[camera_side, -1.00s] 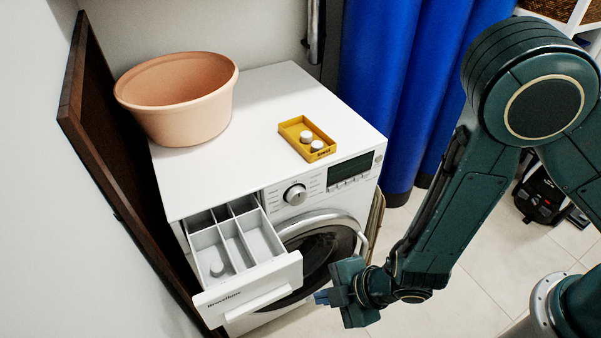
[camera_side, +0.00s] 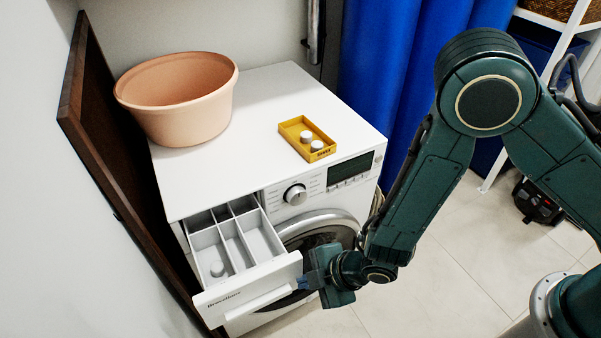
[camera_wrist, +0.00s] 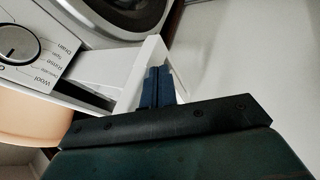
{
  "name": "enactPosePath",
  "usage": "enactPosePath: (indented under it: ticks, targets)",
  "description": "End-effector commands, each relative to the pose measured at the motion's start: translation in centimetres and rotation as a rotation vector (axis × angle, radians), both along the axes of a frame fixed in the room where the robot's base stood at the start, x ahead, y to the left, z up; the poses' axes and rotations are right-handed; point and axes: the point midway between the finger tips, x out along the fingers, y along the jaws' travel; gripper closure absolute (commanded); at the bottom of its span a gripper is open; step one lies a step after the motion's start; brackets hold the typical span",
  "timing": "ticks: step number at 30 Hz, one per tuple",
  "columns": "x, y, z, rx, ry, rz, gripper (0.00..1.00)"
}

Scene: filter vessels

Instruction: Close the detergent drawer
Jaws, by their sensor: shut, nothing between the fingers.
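The detergent drawer (camera_side: 232,247) is pulled out of the washing machine's front at its top left. Its compartments show, and a small white round piece (camera_side: 217,269) lies in the left one. The drawer's white front panel (camera_side: 250,290) faces the room. My gripper (camera_side: 305,284) is shut and empty at the right end of that panel, by its outer face. In the wrist view the blue fingertips (camera_wrist: 157,85) are together, overlapping the drawer front (camera_wrist: 147,68). I cannot tell whether they touch it.
A pink basin (camera_side: 180,105) and a yellow tray (camera_side: 292,133) with white round pieces stand on the washing machine (camera_side: 265,110). The control knob (camera_side: 295,194) and round door (camera_side: 318,238) lie right of the drawer. A brown board (camera_side: 115,165) leans at the left.

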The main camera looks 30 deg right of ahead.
Motion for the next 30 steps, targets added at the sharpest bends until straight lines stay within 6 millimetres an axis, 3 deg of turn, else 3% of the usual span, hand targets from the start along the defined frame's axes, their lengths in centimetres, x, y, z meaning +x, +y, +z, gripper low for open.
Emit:
enactPosePath:
  ticks: [11, 30]
  targets:
    - [1.6, 0.0, 0.0, 0.001, 0.0, -0.003, 1.0]
    - [13.2, 0.0, 0.0, 0.001, -0.003, -0.002, 1.0]
